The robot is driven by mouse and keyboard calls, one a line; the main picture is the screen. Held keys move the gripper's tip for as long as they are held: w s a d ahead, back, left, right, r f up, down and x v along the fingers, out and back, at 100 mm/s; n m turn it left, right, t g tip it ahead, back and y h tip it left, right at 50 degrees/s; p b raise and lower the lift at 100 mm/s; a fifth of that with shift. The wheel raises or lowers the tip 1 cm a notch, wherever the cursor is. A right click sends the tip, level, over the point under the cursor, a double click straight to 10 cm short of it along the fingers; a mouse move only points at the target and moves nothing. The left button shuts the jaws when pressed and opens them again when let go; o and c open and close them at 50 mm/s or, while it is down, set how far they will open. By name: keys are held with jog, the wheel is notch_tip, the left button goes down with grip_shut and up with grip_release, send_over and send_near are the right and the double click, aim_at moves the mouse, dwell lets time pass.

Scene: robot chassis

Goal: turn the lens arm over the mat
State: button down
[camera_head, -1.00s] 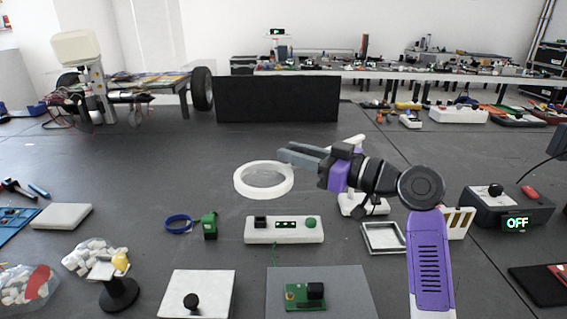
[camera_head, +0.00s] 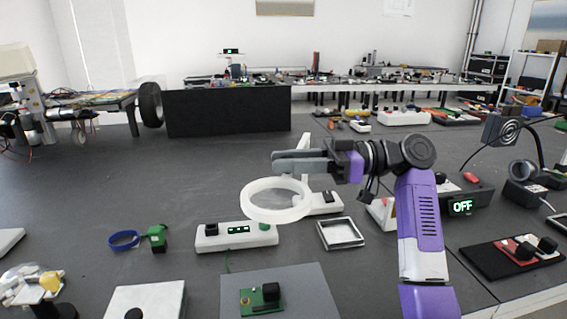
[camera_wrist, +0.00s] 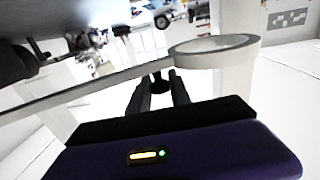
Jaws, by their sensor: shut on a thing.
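The lens arm (camera_head: 277,216) ends in a white ring around a clear lens. It hangs behind the grey mat (camera_head: 313,290), above the white control box. A green circuit board (camera_head: 262,298) with a black block lies on the mat. My gripper (camera_head: 276,162) is just above the ring's far side. In the wrist view, my gripper (camera_wrist: 160,82) has its fingers on either side of a small dark knob by the white bar of the lens arm (camera_wrist: 213,58). The fingers are shut on it. The exact contact is partly hidden.
A white box (camera_head: 236,236) with a green display stands behind the mat. An empty metal tray (camera_head: 340,248) is right of it. A blue ring (camera_head: 124,240) and green block (camera_head: 158,238) lie left. A dark box (camera_head: 461,206) reading OFF stands right.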

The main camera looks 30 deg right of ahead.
jog(key=shift+s+d, duration=0.1)
jog(key=shift+s, duration=0.05)
jog(key=c, duration=1.2)
grip_release()
jog(key=shift+d, duration=0.1)
jog(key=shift+v, duration=3.85)
